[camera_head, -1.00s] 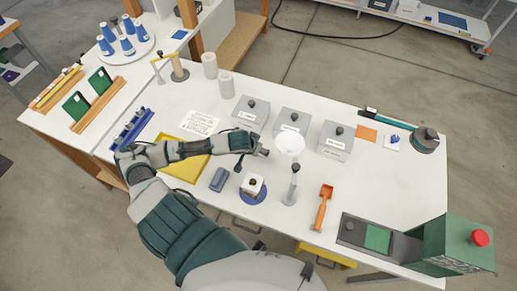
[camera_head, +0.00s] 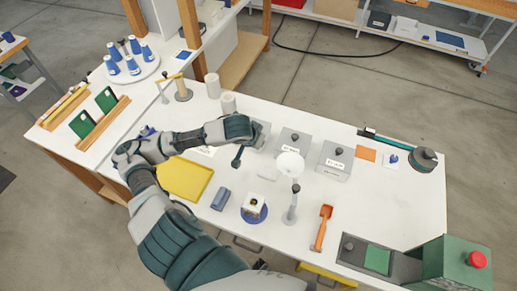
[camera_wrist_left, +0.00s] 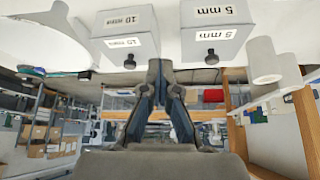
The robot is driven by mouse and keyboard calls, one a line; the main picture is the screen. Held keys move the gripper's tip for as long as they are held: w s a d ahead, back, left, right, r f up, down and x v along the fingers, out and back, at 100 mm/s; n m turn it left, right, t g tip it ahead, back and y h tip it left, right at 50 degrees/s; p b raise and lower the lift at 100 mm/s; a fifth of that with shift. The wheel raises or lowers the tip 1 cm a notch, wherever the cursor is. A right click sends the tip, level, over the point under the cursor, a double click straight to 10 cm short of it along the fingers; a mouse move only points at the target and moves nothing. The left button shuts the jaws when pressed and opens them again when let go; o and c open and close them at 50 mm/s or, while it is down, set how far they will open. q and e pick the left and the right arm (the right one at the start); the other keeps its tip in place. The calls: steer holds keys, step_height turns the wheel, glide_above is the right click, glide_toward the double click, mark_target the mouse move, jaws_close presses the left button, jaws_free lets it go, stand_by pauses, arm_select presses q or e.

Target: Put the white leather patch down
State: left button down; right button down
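A small white piece (camera_head: 268,172), seemingly the white leather patch, lies on the bare tabletop in the head view, just behind a round blue base (camera_head: 253,214) carrying a small pale block with a dark top. My left gripper (camera_head: 258,133) is above the table, in front of the leftmost grey box, up and left of the white piece and apart from it. In the left wrist view the two dark fingers (camera_wrist_left: 166,88) stand close together with a narrow gap, and nothing shows between them. My right gripper is not in view.
Grey labelled boxes (camera_head: 335,163) stand behind. A blue-grey block (camera_head: 221,200) and a yellow tray (camera_head: 185,181) lie left. A green press (camera_head: 455,262) stands front right.

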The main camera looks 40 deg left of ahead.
arm_select(q)
steer(key=shift+r, duration=0.25)
steer(key=shift+c, duration=1.9)
jaws_free()
